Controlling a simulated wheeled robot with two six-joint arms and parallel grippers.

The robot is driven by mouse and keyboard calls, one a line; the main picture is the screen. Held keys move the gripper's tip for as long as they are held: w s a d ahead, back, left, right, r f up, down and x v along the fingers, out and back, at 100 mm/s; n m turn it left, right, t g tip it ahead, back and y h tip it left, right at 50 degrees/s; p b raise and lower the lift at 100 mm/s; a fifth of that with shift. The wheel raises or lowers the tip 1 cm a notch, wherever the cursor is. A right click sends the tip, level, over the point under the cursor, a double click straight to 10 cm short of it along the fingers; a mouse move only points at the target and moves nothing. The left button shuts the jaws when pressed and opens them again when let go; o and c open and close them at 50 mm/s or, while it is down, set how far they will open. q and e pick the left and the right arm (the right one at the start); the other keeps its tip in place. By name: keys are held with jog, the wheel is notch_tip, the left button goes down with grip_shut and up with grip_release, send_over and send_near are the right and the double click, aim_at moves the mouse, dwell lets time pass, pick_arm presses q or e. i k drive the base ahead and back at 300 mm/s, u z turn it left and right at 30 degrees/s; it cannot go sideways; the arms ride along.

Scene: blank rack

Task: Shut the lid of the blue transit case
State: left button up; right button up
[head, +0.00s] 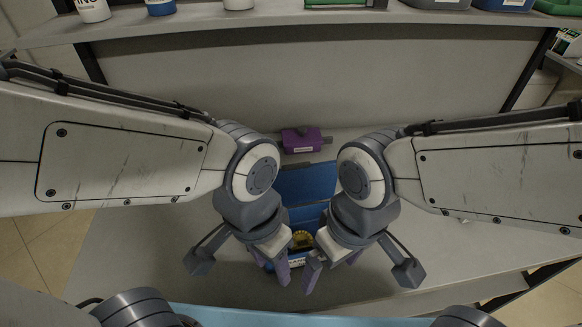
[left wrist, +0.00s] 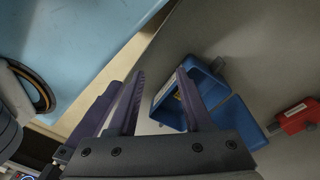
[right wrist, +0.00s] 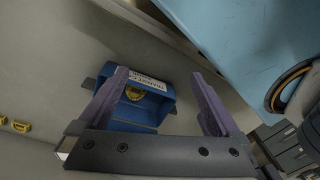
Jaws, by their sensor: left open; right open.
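The blue transit case (head: 299,262) stands on the grey bench between my arms, its lid (head: 306,183) raised open on the far side. A yellow item (head: 303,238) lies inside. The case and lid (left wrist: 240,121) show in the left wrist view; the case front with a white label (right wrist: 148,80) shows in the right wrist view. My left gripper (head: 271,266) is open at the case's near left, and my right gripper (head: 332,268) is open at its near right. Both are empty. My grippers hide parts of the case in the head view; whether they touch it I cannot tell.
A purple block-like object (head: 302,140) with a label sits behind the lid. A red object (left wrist: 298,116) shows beyond the lid in the left wrist view. A shelf (head: 210,20) with bottles and bins runs across the back. The bench (head: 130,250) is bare at left.

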aim_at(301, 183)
jog(key=u, duration=0.65)
jog(key=k, duration=0.85)
jog(key=z, duration=0.75)
jog(key=i, duration=0.9)
jog(key=u, duration=0.1)
